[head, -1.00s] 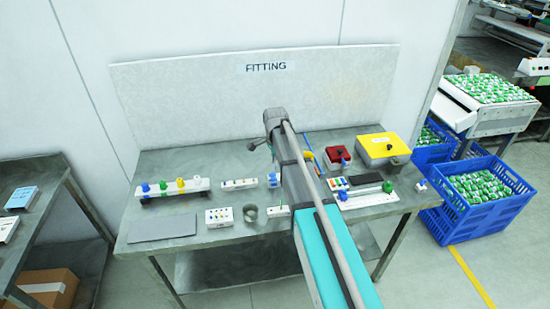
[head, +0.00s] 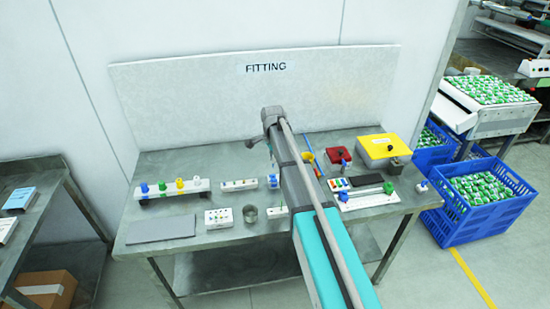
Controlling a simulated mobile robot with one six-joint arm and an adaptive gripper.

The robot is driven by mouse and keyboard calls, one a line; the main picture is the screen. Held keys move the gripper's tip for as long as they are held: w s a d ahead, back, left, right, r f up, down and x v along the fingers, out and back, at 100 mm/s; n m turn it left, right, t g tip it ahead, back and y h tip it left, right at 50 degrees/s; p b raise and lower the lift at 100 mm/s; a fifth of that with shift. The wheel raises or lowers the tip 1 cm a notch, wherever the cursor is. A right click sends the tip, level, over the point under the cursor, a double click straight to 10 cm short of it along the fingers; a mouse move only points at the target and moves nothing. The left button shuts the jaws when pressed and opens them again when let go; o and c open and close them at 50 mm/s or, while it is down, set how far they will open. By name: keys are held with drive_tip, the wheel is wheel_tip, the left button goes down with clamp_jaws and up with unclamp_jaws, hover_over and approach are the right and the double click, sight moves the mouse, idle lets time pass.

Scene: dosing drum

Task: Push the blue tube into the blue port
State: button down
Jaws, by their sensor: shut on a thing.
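My arm reaches across the fitting table (head: 215,240), and its wrist hangs over the middle of the table. My gripper does not show; it seems to be behind the arm, so its jaws and anything in them are hidden. A thin blue strip (head: 318,168), perhaps the blue tube, shows just right of the arm; I cannot tell whether it is held. A white block with a blue part (head: 273,181) sits just left of the arm. A white rack (head: 175,193) at the left carries blue, green, yellow and white fittings. I cannot tell which part is the blue port.
A white block with holes (head: 218,217) and a grey cup (head: 250,213) stand near the front. A grey mat (head: 160,227) lies at the front left. A red box (head: 338,156) and a yellow-lidded box (head: 382,146) stand at the back right, near a white fixture (head: 368,199).

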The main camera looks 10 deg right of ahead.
drive_tip(key=shift+f+b, duration=2.25)
drive_tip(key=shift+f, duration=0.15)
drive_tip(key=shift+f+b, duration=1.5)
idle(0.4)
drive_tip(key=c, duration=0.7)
unclamp_jaws()
